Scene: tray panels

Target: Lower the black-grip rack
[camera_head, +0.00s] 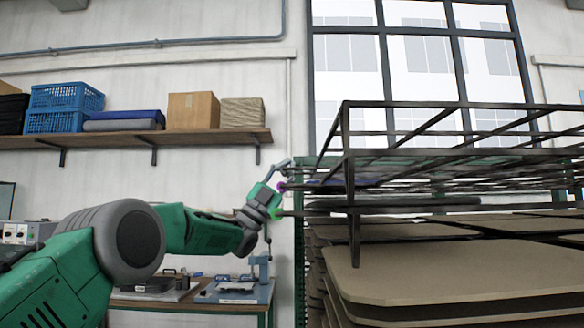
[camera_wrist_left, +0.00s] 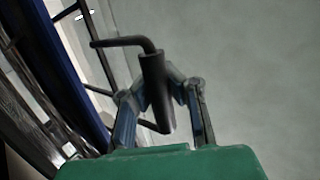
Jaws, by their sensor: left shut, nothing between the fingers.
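The black grip (camera_wrist_left: 153,92) is a dark cylinder on a bent rod in the left wrist view. My left gripper (camera_wrist_left: 163,78) is shut, its fingers meeting around the level of the grip, which overlaps them in the picture; I cannot tell whether they touch. In the head view my left gripper (camera_head: 284,166) is raised at the left side of the dark wire racks (camera_head: 348,160). I cannot pick out the black grip there or tell which rack carries it. A purple grip (camera_head: 282,187) and a green grip (camera_head: 276,213) show beside my wrist. My right gripper is out of view.
Stacked brown panels (camera_head: 440,262) fill the right side below the racks. A wall shelf (camera_head: 130,139) with blue crates (camera_head: 64,107) and boxes is behind my arm. A workbench (camera_head: 190,303) stands below.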

